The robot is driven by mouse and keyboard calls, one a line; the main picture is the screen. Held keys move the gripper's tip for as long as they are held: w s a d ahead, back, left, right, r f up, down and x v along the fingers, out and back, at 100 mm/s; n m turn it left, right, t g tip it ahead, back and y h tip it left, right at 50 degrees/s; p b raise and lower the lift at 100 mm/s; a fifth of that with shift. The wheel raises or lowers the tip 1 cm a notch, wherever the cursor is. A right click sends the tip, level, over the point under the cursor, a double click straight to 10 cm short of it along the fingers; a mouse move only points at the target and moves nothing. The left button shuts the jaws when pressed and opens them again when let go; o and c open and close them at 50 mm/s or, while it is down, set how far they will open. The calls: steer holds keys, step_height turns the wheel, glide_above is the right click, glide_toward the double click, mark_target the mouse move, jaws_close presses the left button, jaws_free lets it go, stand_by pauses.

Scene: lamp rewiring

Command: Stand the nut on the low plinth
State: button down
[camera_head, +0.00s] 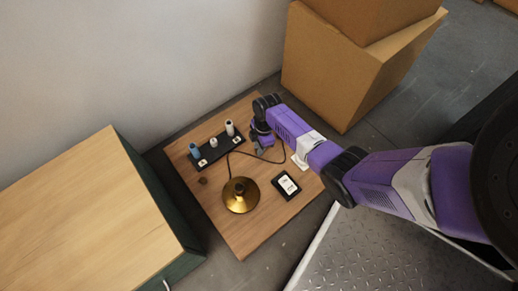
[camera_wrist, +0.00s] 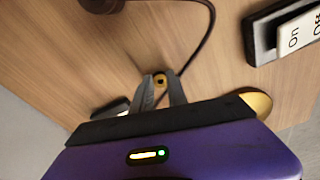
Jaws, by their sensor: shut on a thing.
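The nut (camera_wrist: 159,80) is a small brassy ring with a dark hole, seen in the wrist view between my fingertips. My gripper (camera_wrist: 160,86) is shut on it, above the wooden tabletop. In the head view my gripper (camera_head: 259,149) is over the back right of the low table, just right of a black strip (camera_head: 222,151); the nut cannot be made out there. The strip bears a blue post (camera_head: 194,150), a short whitish post (camera_head: 213,143) and a taller white post (camera_head: 230,128). Which of these, if any, is the low plinth I cannot tell for sure.
A brass lamp base (camera_head: 240,195) stands on the low table (camera_head: 246,238), with a dark cable running from it. A black switch box (camera_head: 286,185) lies to its right. A wooden-topped cabinet (camera_head: 90,215) is at left; cardboard boxes (camera_head: 340,75) stand behind.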

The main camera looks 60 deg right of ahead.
steer(key=c, duration=1.3)
jaws_free()
